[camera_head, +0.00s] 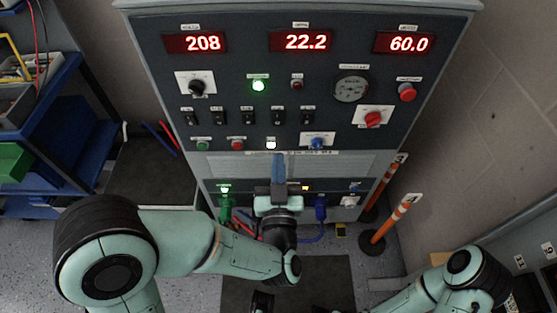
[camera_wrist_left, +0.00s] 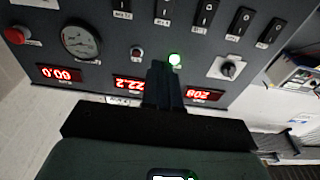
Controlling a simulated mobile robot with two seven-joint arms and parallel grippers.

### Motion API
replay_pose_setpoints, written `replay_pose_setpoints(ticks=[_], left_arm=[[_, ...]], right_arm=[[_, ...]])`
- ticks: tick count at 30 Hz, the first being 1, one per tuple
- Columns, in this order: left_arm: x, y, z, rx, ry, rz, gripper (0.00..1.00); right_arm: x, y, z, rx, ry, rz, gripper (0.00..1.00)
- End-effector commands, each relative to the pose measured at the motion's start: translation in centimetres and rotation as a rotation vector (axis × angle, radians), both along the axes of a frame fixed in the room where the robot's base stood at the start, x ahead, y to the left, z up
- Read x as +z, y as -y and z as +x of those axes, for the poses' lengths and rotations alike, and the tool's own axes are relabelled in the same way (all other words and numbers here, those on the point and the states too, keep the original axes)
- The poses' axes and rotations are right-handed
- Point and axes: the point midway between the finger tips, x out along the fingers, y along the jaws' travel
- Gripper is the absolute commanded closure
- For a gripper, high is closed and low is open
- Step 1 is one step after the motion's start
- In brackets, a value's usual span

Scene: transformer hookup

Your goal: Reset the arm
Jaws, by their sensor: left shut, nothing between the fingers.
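My left gripper (camera_head: 278,158) is in front of the lower middle of the grey control panel (camera_head: 330,165) in the head view. Its fingers point up and are shut with nothing between them. In the left wrist view the shut fingers (camera_wrist_left: 165,75) reach over the panel face, just below a lit green lamp (camera_wrist_left: 175,59) in the picture. I cannot tell whether they touch the panel. My right arm comes in at the lower right. A dark part at the bottom edge (camera_head: 262,302) may be my right gripper, but its jaws cannot be made out.
The panel shows 208, 22.2 and 60.0 on red displays (camera_head: 301,41), with switches and knobs below. Plugs with green and blue cables (camera_head: 320,210) sit at its foot. Orange-white posts (camera_head: 391,221) stand right. A blue shelf (camera_head: 85,150) stands left.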

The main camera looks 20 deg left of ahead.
Motion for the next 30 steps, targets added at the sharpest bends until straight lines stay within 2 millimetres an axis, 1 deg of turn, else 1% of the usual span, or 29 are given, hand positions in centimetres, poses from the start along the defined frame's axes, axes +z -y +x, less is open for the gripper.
replay_pose_setpoints(ticks=[11,13,14,17,18,20,21,23,24,26,27,29,30], left_arm=[[-0.2,0.0,0.1,-0.002,-0.004,0.000,1.00],[-1.2,0.0,0.5,-0.012,-0.030,0.000,1.00],[-2.1,0.0,0.7,-0.021,-0.051,0.000,1.00],[-6.7,0.0,1.8,-0.071,-0.171,-0.006,1.00],[-9.4,-0.1,2.2,-0.097,-0.240,-0.017,1.00],[-14.0,-0.4,2.3,-0.131,-0.361,-0.040,1.00],[-17.1,-0.6,2.0,-0.155,-0.446,-0.064,1.00],[-21.6,-1.1,1.2,-0.179,-0.575,-0.106,1.00],[-24.6,-1.4,0.3,-0.193,-0.662,-0.139,1.00],[-28.8,-2.0,-1.5,-0.206,-0.794,-0.196,1.00],[-31.4,-2.3,-3.0,-0.211,-0.882,-0.238,1.00],[-35.0,-2.7,-5.6,-0.215,-1.011,-0.306,1.00],[-37.0,-2.9,-7.4,-0.216,-1.091,-0.352,1.00]], right_arm=[[0.0,0.0,0.0,0.000,0.000,0.000,0.31],[0.0,0.0,0.0,0.000,0.000,0.000,0.31],[0.0,0.0,0.0,0.000,0.000,0.000,0.31],[0.0,0.0,0.0,0.000,0.000,0.000,0.31],[0.0,0.0,0.0,0.000,0.000,0.000,0.31],[0.0,0.0,0.0,0.000,0.000,0.000,0.31],[0.0,0.0,0.0,0.000,0.000,0.000,0.31],[0.0,0.0,0.0,0.000,0.000,0.000,0.31],[0.0,0.0,0.0,0.000,0.000,0.000,0.31],[0.0,0.0,0.0,0.000,0.000,0.000,0.31],[0.0,0.0,0.0,0.000,0.000,0.000,0.31],[0.0,0.0,0.0,0.000,0.000,0.000,0.31],[0.0,0.0,0.0,0.000,0.000,0.000,0.31]])
